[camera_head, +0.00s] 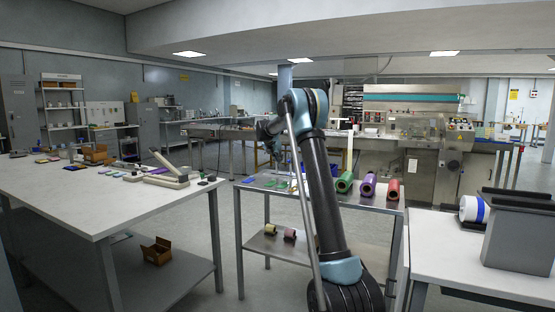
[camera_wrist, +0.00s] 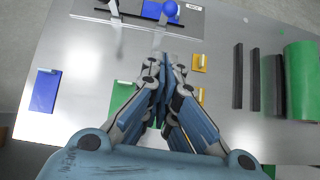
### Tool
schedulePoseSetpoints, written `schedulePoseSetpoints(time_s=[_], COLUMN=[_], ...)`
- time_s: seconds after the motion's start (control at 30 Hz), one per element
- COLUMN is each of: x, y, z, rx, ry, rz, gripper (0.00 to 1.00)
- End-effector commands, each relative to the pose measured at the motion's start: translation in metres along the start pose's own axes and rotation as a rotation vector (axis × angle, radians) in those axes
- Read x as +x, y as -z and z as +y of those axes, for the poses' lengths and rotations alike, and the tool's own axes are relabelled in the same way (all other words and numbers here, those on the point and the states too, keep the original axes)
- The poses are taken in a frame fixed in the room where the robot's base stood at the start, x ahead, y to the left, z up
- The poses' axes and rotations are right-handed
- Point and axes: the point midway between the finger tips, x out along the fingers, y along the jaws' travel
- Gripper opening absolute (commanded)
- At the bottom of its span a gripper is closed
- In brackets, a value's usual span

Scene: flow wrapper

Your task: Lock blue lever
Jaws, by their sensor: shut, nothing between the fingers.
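In the head view my arm hides much of this area.
The metal table (camera_wrist: 85,55) holds a blue plate (camera_wrist: 45,90), a green plate (camera_wrist: 122,96), yellow pieces (camera_wrist: 199,63), dark bars (camera_wrist: 238,75) and a green roll (camera_wrist: 301,80). Purple (camera_head: 368,186) and red (camera_head: 393,189) rolls lie at its right. A white table (camera_head: 90,190) stands left.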

Motion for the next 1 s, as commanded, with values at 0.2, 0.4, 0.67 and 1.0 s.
schedulePoseSetpoints(time_s=[0.2,0.4,0.67,1.0], x=[0.040,0.062,0.074,0.075], y=[0.000,-0.015,-0.027,-0.028], z=[0.000,0.000,0.000,0.000], rx=[0.002,0.001,0.001,0.000], ry=[0.000,0.000,0.000,-0.001], rz=[0.000,0.000,0.000,0.000], gripper=[0.00,0.00,0.00,0.00])
